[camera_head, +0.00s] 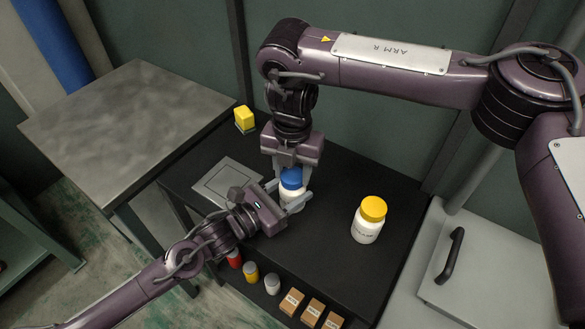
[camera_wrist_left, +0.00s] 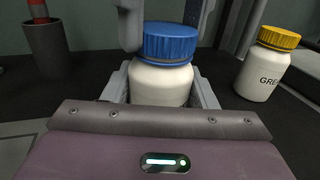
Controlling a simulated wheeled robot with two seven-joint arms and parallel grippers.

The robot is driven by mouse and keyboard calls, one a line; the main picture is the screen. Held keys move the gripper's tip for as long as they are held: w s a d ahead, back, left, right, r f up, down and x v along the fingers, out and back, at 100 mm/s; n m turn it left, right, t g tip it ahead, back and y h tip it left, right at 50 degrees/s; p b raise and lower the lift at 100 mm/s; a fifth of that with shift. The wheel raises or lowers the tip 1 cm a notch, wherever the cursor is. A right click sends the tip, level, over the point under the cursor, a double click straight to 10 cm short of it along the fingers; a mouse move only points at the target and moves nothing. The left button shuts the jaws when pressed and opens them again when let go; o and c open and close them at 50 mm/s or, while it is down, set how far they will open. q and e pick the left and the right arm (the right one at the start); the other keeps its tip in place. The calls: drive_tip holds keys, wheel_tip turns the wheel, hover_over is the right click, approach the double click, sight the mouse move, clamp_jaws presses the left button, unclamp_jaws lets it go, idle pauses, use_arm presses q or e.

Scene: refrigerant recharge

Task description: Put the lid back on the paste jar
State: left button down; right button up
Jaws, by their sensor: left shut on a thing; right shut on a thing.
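The paste jar (camera_head: 290,199) is a white jar standing upright on the black table; it also shows in the left wrist view (camera_wrist_left: 160,84). Its blue lid (camera_head: 291,178) is over the mouth, level and lined up with the jar in the left wrist view (camera_wrist_left: 168,43). No gap shows between lid and jar, but whether it is screwed down I cannot tell. My left gripper (camera_head: 287,200) is shut on the jar body from the front. My right gripper (camera_head: 291,174) comes down from above and is shut on the lid. Its fingers partly hide the lid's sides.
A white jar with a yellow lid (camera_head: 370,220) stands to the right. A yellow block (camera_head: 244,117) sits at the back left corner, and a grey plate (camera_head: 222,187) lies left of the jar. Small jars and boxes (camera_head: 291,301) are on a shelf below.

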use_arm(q)
drive_tip(key=shift+s, duration=0.1)
use_arm(e)
drive_tip(key=m, duration=0.6)
drive_tip(key=shift+w+m, duration=0.1)
drive_tip(key=shift+m, duration=0.3)
drive_tip(key=m, duration=0.5)
drive_tip(key=o, duration=1.2)
drive_tip(key=shift+c, duration=0.2)
wheel_tip(320, 180, up, 12)
use_arm(q)
drive_tip(key=shift+c, duration=2.4)
unclamp_jaws()
